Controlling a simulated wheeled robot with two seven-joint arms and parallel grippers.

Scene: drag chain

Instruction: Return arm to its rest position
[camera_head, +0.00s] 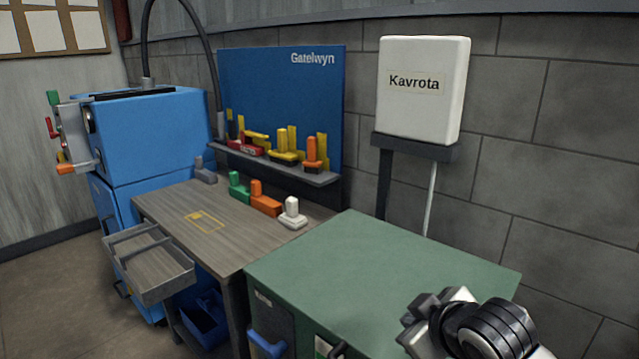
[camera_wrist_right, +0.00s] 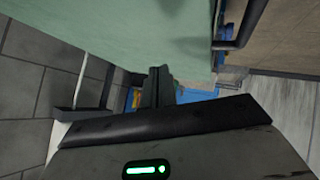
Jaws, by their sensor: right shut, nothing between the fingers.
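My right gripper (camera_head: 422,312) shows at the lower right of the head view, in front of and over the near right part of the green cabinet top (camera_head: 350,262). Its fingers are shut together with nothing between them. In the right wrist view the shut dark fingers (camera_wrist_right: 158,86) point away from the camera, with the green top (camera_wrist_right: 110,25) beside them. The gap between gripper and cabinet top is hard to judge. My left gripper is in neither view.
A wooden workbench (camera_head: 165,220) holds green, orange and white blocks. A grey tray (camera_head: 150,270) juts out at its front. A blue machine (camera_head: 150,130) stands at left. A white Kavrota box (camera_head: 423,90) hangs on the wall. A blue handle (camera_head: 266,344) sticks out from the cabinet front.

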